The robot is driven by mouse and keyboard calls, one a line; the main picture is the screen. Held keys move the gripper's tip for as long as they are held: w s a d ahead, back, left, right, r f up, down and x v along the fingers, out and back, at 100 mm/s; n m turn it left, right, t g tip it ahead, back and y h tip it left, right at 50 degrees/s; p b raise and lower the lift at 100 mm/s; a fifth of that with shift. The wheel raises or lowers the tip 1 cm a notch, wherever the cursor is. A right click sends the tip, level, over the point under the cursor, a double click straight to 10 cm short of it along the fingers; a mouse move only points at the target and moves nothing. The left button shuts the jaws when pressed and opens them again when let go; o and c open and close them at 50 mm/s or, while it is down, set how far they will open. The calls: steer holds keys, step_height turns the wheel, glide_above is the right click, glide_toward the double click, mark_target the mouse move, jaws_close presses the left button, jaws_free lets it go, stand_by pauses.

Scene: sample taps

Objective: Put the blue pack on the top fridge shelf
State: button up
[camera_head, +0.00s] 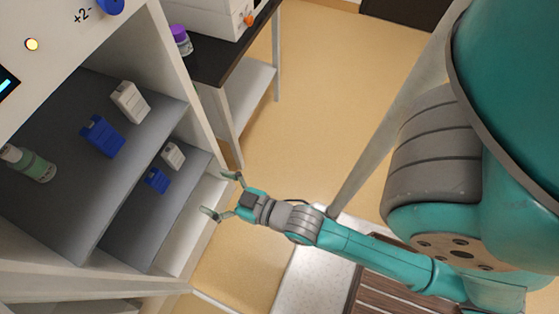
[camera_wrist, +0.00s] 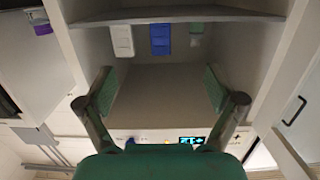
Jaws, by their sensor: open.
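A blue pack (camera_head: 103,137) stands on the upper fridge shelf (camera_head: 140,170), between a white pack and a green bottle. It also shows in the wrist view (camera_wrist: 160,39), which looks upside down into the upper compartment. A second, smaller-looking blue pack (camera_head: 156,180) stands on the level below, beside a white pack. My gripper (camera_head: 216,193) is open and empty, in front of the fridge's open side and apart from all packs. In the wrist view its two fingers (camera_wrist: 160,84) are spread wide, with nothing between them.
A white pack (camera_head: 130,102) and a green bottle (camera_head: 29,163) share the upper shelf; another white pack (camera_head: 173,155) is below. A dark-topped bench (camera_head: 215,62) with a purple-capped jar (camera_head: 181,40) stands beside the fridge. The fridge's side wall stands near my gripper. The floor behind is clear.

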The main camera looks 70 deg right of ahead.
steer(key=s+r+g, duration=0.1)
steer(key=s+r, duration=0.1)
steer(key=s, duration=1.8)
steer(key=shift+s+a+r+g, duration=0.15)
steer(key=shift+s+r+g, duration=0.15)
steer(key=shift+r, duration=0.05)
